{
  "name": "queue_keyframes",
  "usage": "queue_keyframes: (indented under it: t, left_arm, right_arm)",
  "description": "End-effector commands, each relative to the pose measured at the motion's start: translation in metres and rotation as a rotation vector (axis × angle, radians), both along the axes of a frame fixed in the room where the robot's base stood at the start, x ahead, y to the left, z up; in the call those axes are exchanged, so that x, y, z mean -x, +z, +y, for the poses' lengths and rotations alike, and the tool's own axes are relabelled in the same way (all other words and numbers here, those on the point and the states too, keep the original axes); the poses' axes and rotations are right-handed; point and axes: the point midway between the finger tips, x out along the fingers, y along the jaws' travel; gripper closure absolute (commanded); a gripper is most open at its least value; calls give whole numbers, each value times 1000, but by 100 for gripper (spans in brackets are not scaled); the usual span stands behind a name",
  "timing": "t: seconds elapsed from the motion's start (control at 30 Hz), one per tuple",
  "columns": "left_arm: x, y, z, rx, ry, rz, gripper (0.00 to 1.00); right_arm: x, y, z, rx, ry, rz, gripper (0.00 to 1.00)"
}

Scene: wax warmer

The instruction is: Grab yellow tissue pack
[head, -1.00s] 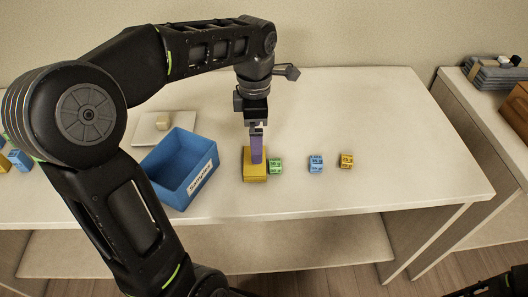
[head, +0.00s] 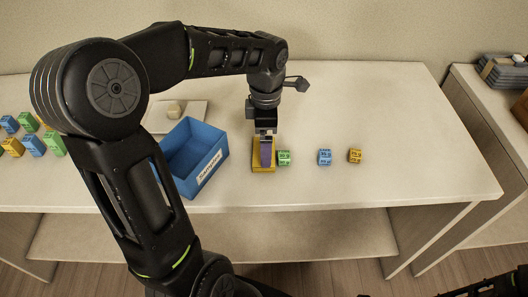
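The yellow tissue pack (head: 263,169) is on the white table, just right of the blue box. My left gripper (head: 266,158) points down over it from above. A purple part below the dark wrist overlaps the pack, with yellow showing on both sides and at the front. I cannot tell whether this purple part is a finger or something held. Whether the fingers are closed on the pack is too small to tell. My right gripper is not in view.
A green block (head: 284,158) stands close to the pack's right side, with a blue block (head: 325,157) and a yellow block (head: 355,156) farther right. The labelled blue box (head: 195,165) is to the left. Several coloured blocks lie far left. The table's right part is clear.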

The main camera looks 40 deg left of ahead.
Motion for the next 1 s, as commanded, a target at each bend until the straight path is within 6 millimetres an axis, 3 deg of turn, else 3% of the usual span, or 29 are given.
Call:
queue_keyframes:
  t: [0.27,0.83,1.0]
  left_arm:
    - [0,-31,0,0,0,1,0]
    - [0,-32,0,0,0,0,0]
    - [0,-32,0,0,0,0,12]
  right_arm:
    - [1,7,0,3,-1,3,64]
    - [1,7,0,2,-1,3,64]
    - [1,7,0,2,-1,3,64]
